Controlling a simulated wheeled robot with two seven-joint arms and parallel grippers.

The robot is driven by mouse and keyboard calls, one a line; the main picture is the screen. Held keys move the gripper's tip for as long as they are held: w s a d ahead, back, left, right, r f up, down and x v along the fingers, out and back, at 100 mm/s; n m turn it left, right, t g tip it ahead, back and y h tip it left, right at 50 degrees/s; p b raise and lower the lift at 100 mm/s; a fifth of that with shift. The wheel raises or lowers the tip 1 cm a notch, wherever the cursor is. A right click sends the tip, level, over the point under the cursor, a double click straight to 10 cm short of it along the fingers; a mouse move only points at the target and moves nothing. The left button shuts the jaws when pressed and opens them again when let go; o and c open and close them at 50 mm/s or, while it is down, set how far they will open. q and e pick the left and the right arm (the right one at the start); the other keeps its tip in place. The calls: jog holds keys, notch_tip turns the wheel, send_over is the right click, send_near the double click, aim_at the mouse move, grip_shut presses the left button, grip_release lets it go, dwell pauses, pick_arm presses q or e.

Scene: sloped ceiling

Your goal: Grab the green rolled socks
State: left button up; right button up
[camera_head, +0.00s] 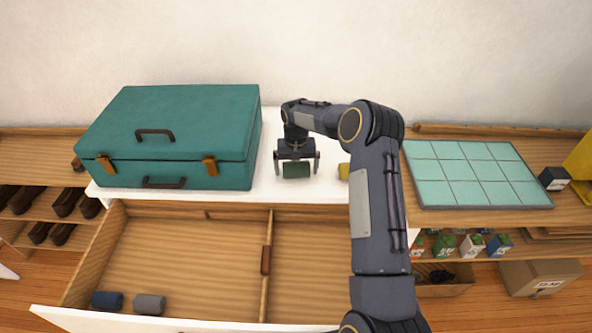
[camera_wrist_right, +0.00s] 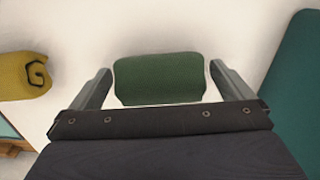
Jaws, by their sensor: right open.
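The green rolled socks (camera_head: 296,170) lie on the white dresser top, right of the teal suitcase, in the head view. In the right wrist view the green rolled socks (camera_wrist_right: 160,78) sit between the two fingers. My right gripper (camera_head: 297,163) is open, with one finger on each side of the socks; the right wrist view shows its fingers (camera_wrist_right: 160,85) with small gaps to the roll. I cannot tell how high the fingertips are above the surface. My left gripper is not in view.
The teal suitcase (camera_head: 175,130) stands close on the left. Yellow rolled socks (camera_wrist_right: 24,76) lie on the other side, partly behind my arm in the head view (camera_head: 343,171). Below is an open drawer (camera_head: 190,255) with blue (camera_head: 107,301) and grey (camera_head: 149,304) rolls.

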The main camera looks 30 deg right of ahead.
jog(key=shift+r, duration=0.1)
jog(key=c, duration=1)
